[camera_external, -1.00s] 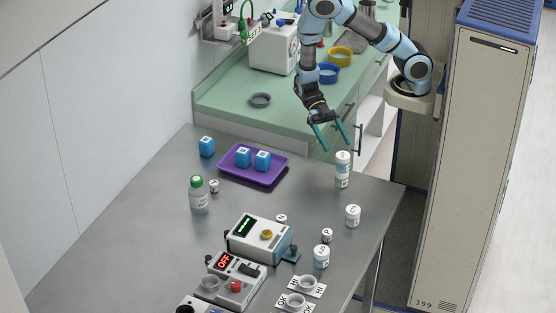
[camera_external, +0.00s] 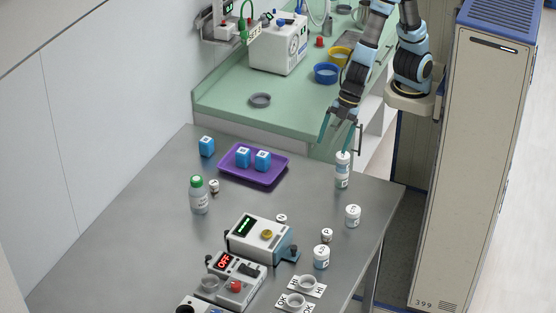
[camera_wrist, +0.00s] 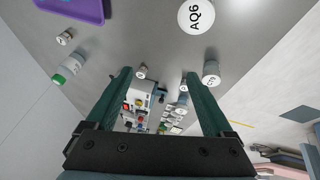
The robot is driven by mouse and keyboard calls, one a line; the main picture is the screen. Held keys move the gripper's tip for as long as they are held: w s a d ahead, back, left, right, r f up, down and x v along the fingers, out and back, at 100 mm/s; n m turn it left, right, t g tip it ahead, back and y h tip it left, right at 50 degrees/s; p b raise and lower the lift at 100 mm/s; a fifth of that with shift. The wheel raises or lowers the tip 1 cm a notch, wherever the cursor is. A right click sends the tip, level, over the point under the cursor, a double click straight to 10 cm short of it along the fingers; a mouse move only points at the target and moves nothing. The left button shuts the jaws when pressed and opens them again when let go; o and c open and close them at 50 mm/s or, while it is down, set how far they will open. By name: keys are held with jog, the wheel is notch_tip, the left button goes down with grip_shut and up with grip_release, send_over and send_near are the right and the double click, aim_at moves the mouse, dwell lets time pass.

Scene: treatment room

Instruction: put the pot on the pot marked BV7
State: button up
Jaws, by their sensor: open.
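A tall white pot, or two stacked pots, (camera_external: 342,170) stands near the far right of the steel table. A white lid marked AQ6 (camera_wrist: 196,16) shows at the top of the wrist view and appears to be its top. Another white pot (camera_external: 353,216) stands nearer the camera, and one more (camera_external: 321,257) is further forward. A pot with a partly readable side label (camera_wrist: 211,74) is right of my fingers in the wrist view. No BV7 mark is readable. My gripper (camera_external: 337,137) is open and empty, just above and slightly left of the tall pot.
A purple tray (camera_external: 236,176) with blue cubes lies left of the tall pot. A green-capped bottle (camera_external: 198,195), small pots such as this one (camera_external: 327,235), and devices (camera_external: 258,239) stand on the table. A green counter (camera_external: 227,101) is behind. Bare table lies between tray and devices.

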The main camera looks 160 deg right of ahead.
jog(key=s+a+r+m+g+y, duration=0.1)
jog(key=s+a+m+g, duration=0.1)
jog(key=s+a, duration=0.5)
jog(key=a+g, duration=0.1)
jog(key=a, duration=0.3)
jog(key=shift+s+r+y, duration=0.25)
jog(key=shift+r+y, duration=0.15)
jog(key=shift+d, duration=0.1)
